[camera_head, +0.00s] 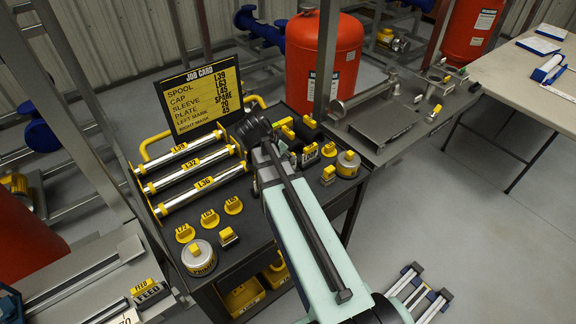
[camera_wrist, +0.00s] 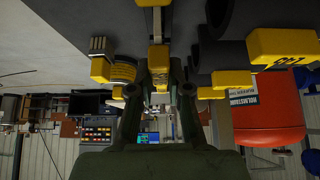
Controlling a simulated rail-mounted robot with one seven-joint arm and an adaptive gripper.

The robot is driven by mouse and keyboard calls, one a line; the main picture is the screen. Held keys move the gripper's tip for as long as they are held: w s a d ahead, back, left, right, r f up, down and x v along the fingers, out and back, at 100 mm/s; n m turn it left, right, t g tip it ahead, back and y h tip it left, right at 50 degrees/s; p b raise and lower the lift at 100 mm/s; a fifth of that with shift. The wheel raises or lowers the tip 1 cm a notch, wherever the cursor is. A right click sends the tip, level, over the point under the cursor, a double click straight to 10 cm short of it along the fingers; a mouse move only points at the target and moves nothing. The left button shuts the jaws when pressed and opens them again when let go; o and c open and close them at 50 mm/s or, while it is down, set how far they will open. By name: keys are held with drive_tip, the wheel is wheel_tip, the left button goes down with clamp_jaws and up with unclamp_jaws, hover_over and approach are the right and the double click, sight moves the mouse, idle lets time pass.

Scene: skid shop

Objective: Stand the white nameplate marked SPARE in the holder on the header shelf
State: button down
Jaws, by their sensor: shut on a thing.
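My gripper (camera_wrist: 160,82) is shut on a yellow block-like grip (camera_wrist: 158,58) in the wrist view, low over the dark cart top. It also shows in the head view as a dark shape (camera_head: 254,131) at the back of the cart (camera_head: 268,212), partly covered by my arm. What is fixed to the yellow grip is hidden, so I cannot tell whether it is the nameplate. I cannot make out a white plate marked SPARE in either view. The holder and the header shelf cannot be told for sure. The job card (camera_head: 203,92) lists SPARE beside PLATE.
Several labelled spools (camera_head: 187,161) lie in a yellow rack left of my arm. Yellow-topped caps (camera_head: 209,218) and a round tin (camera_head: 198,258) stand in front. Dark sleeves (camera_head: 308,135) stand close right of my gripper. A red tank (camera_head: 322,65) is behind; a grey bench (camera_head: 390,125) adjoins right.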

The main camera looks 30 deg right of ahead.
drive_tip(key=shift+r+p, duration=1.4)
drive_tip(key=shift+r, duration=1.55)
